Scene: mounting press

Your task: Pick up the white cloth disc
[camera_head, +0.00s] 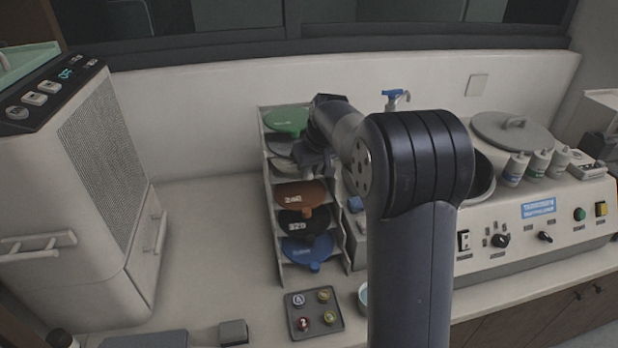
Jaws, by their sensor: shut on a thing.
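A rack (277,225) stands against the back wall with several discs on its shelves. The fingertips are small and dark here, and my wrist partly hides the grip. I cannot tell whether the disc is clear of its shelf.
Lower shelves hold an orange disc (300,194), a black disc (303,222) and a blue disc (308,249). A small tray (315,329) sits in front. A large white machine (95,190) stands left; a polisher (530,225) stands right. The counter left of the rack is clear.

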